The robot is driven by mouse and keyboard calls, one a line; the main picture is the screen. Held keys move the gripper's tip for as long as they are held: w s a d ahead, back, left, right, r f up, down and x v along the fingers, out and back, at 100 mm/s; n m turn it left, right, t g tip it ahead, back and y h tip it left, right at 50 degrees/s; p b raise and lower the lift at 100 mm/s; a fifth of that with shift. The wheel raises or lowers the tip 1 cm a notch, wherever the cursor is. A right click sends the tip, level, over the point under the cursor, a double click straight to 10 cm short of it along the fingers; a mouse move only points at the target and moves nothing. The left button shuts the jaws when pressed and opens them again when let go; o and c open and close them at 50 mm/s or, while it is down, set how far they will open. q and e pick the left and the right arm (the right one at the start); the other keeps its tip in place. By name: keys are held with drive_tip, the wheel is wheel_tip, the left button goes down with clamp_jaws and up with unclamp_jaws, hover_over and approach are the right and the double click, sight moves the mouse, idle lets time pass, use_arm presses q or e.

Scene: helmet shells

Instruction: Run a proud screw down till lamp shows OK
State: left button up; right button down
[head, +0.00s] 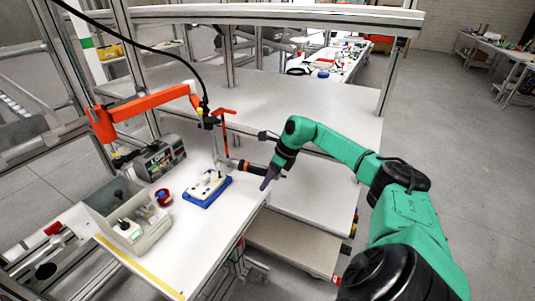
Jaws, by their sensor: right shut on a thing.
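A cream part (205,184) sits in a blue fixture (209,198) on the white bench. A screwdriving tool (217,147) hangs upright from an orange jointed arm (150,105), with its lower end over the part. My right gripper (245,166) reaches in from the right and is shut on the tool's dark and orange handle (233,163). A dark controller box (160,158) with a lit panel stands behind the part; I cannot read its lamp. Screw heads are too small to make out. My left gripper is out of view.
A grey bin (150,238) with parts stands at the bench's front left. A black cable (150,47) runs above the orange arm. The bench's right front is clear (215,235).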

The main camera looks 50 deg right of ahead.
drive_tip(key=shift+s+f+b, duration=0.1)
drive_tip(key=shift+f+b, duration=0.2)
drive_tip(key=shift+f, duration=0.1)
idle(0.4)
idle(0.6)
